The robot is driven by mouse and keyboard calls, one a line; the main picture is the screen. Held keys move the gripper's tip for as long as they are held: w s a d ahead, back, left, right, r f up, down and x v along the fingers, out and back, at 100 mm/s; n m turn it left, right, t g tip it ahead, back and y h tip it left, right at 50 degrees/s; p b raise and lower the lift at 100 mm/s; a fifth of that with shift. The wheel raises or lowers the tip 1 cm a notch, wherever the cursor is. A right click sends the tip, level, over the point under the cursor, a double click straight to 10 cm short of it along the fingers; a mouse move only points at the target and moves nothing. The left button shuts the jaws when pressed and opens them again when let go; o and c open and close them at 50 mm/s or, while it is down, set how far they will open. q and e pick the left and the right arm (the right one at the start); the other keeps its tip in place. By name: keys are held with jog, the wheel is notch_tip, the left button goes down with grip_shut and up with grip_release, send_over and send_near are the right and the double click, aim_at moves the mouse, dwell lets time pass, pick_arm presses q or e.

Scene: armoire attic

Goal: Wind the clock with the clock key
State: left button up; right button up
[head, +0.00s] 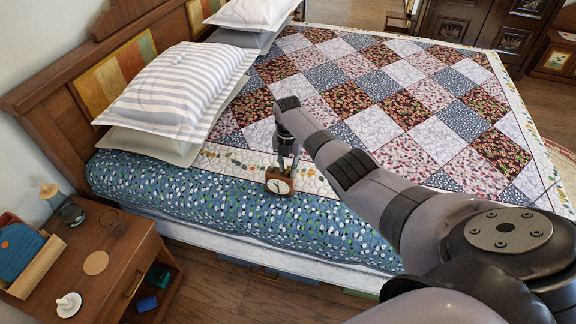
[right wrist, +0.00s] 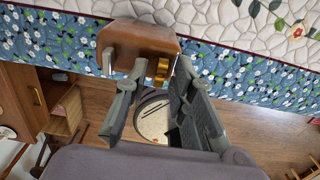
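A small wooden clock (head: 279,182) with a pale round face stands on the bed near its front edge. My right gripper (head: 287,150) points down at it from just above and behind. In the right wrist view the brown clock body (right wrist: 142,38) lies beyond the fingertips. A brass-coloured piece (right wrist: 162,71), apparently the clock key, sits against the clock between the fingertips of my right gripper (right wrist: 160,68). The fingers stand apart around it; whether either touches it is unclear. A pale metal piece (right wrist: 108,60) shows at the clock's left side. My left gripper is not in view.
The bed has a patchwork quilt (head: 404,75) and striped pillow (head: 168,85). A wooden nightstand (head: 122,270) at the lower left holds a glass, a coaster, a small white item and a book holder. Wooden floor is free beside the bed.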

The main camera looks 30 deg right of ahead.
grip_shut()
jog(key=shift+m, duration=0.3)
